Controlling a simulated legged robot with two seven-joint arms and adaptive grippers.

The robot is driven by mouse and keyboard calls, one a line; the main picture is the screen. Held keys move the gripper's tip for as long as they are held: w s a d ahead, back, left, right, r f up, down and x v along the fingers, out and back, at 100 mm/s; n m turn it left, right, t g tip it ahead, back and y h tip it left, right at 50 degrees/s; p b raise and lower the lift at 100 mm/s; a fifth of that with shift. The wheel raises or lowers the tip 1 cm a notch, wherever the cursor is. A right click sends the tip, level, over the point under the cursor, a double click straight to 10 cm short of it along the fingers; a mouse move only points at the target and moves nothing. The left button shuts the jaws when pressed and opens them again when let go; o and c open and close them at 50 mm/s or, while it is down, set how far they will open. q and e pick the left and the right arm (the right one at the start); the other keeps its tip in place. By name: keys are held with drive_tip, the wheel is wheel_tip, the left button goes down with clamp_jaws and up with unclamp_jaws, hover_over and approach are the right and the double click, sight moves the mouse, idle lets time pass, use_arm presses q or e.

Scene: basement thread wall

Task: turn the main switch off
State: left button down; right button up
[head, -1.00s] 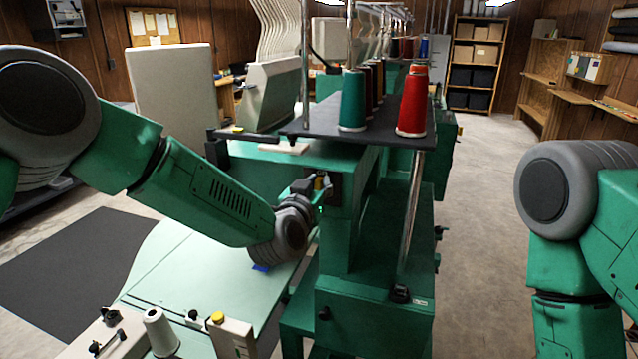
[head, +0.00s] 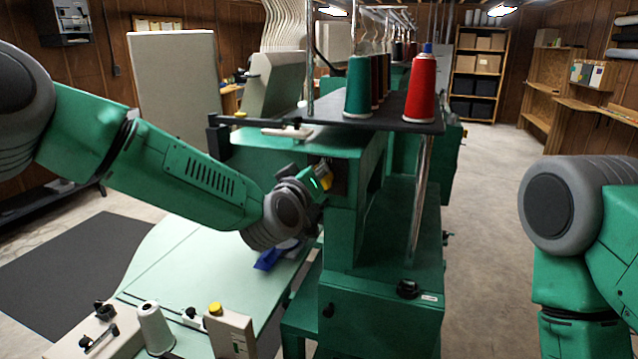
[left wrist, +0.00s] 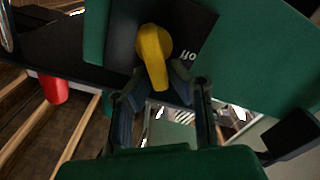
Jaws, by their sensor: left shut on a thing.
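The main switch is a yellow knob (left wrist: 154,55) on a black plate (left wrist: 120,40) on the green machine. In the left wrist view its narrow end points down the picture, and the word "off" stands tilted to its right. My left gripper (left wrist: 160,82) is shut on the knob's narrow end, one dark finger on each side. In the head view the gripper (head: 312,183) is at the machine's upper left side, and only a little of the yellow knob (head: 325,177) shows past it. My right arm is at the right edge, with its gripper out of view.
A dark rack (head: 385,115) with a green cone (head: 358,87) and a red cone (head: 421,88) stands above the switch. A pale green table (head: 180,255) lies below my left arm, with a white cone (head: 155,328) in front. The floor (head: 490,200) at right is clear.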

use_arm(q)
drive_tip(key=n+b, duration=0.3)
drive_tip(key=n, duration=0.1)
drive_tip(key=a+f+n+b, duration=0.1)
drive_tip(key=n+b, duration=0.2)
drive_tip(key=b, duration=0.1)
drive_tip(key=f+n+b, duration=0.1)
drive_tip(key=n+b, duration=0.2)
drive_tip(key=n, duration=0.1)
drive_tip(key=shift+w+a+f+n, duration=0.15)
drive_tip(key=shift+w+a+n, duration=0.05)
drive_tip(key=shift+w+n, duration=0.1)
idle(0.3)
drive_tip(key=c, duration=1.5)
unclamp_jaws()
drive_tip(key=shift+c, duration=0.2)
drive_tip(key=shift+w+f, duration=0.1)
drive_tip(key=shift+f, duration=0.05)
